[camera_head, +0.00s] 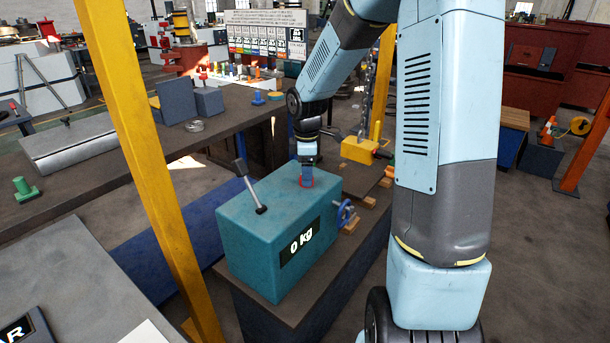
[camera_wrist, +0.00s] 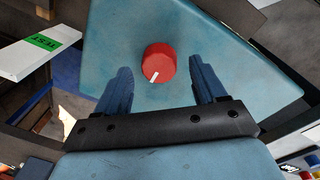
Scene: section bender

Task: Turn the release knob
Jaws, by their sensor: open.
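The release knob (camera_wrist: 158,63) is a round red knob with a white pointer line, on top of a teal box (camera_wrist: 215,55). In the wrist view it lies between and just beyond the fingertips of my gripper (camera_wrist: 160,78), which is open with two blue fingers. The fingers look apart from the knob. In the head view the teal box (camera_head: 250,240) stands on a dark bench and shows "0 kg" on its front.
A lever with a dark handle (camera_head: 249,185) rises from the box top, left of my gripper. A blue handwheel (camera_head: 345,212) sits on the box's right side. A yellow block (camera_head: 358,150) stands behind on the bench. A yellow post (camera_head: 150,160) stands at the left.

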